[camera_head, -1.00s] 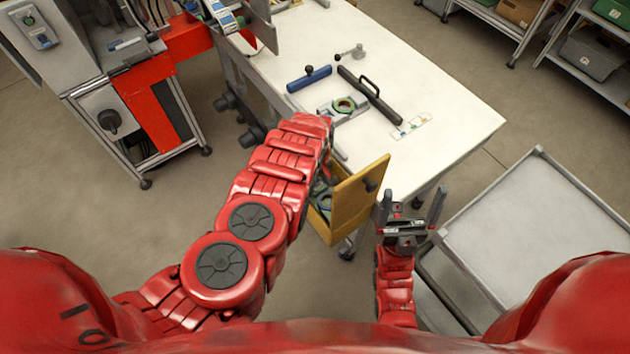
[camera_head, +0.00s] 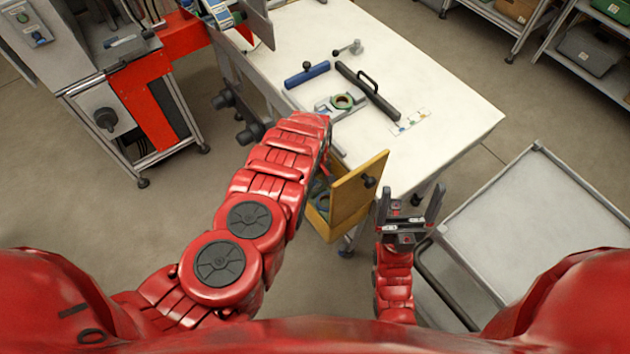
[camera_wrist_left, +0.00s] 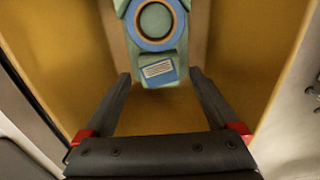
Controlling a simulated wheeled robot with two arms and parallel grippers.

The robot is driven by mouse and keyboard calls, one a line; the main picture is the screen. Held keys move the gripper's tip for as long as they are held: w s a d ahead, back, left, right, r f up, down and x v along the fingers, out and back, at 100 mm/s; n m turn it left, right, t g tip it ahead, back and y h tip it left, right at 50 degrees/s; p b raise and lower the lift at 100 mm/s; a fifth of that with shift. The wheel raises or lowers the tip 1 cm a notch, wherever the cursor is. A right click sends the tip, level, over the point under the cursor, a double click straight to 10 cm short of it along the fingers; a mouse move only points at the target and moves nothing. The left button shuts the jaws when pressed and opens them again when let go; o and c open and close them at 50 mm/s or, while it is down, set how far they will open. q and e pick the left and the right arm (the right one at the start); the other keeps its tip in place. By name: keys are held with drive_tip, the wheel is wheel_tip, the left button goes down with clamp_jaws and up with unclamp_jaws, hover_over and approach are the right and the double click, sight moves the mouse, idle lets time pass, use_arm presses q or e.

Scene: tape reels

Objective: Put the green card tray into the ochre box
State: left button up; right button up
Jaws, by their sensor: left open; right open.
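The ochre box (camera_head: 352,200) hangs at the near end of the white table, and its interior (camera_wrist_left: 60,60) fills much of the left wrist view. The green card tray (camera_wrist_left: 160,73), with a blue ring and a pale label, lies inside the ochre walls there. In the head view only a small bit of the box's contents shows beside my arm. My left gripper (camera_wrist_left: 160,76) is open over the box; its fingertips stand apart at either side of the tray's near end. I cannot tell whether they touch it. My right gripper (camera_head: 411,194) is open and empty, right of the box.
On the white table (camera_head: 440,90) lie a grey tray with a green ring (camera_head: 341,102), a blue bar (camera_head: 307,75), a black handled bar (camera_head: 368,88) and a small card strip (camera_head: 409,122). A grey cart (camera_head: 540,225) stands to the right. A machine stands at left.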

use_arm(q)
drive_tip(key=shift+r+p, duration=0.5)
drive_tip(key=shift+r, duration=0.3)
drive_tip(key=shift+w+r+b, duration=0.2)
drive_tip(key=shift+b, duration=0.1)
wheel_tip(320, 180, up, 11)
drive_tip(key=shift+s+b, duration=0.2)
drive_tip(key=shift+b, duration=0.25)
drive_tip(key=shift+r, duration=0.1)
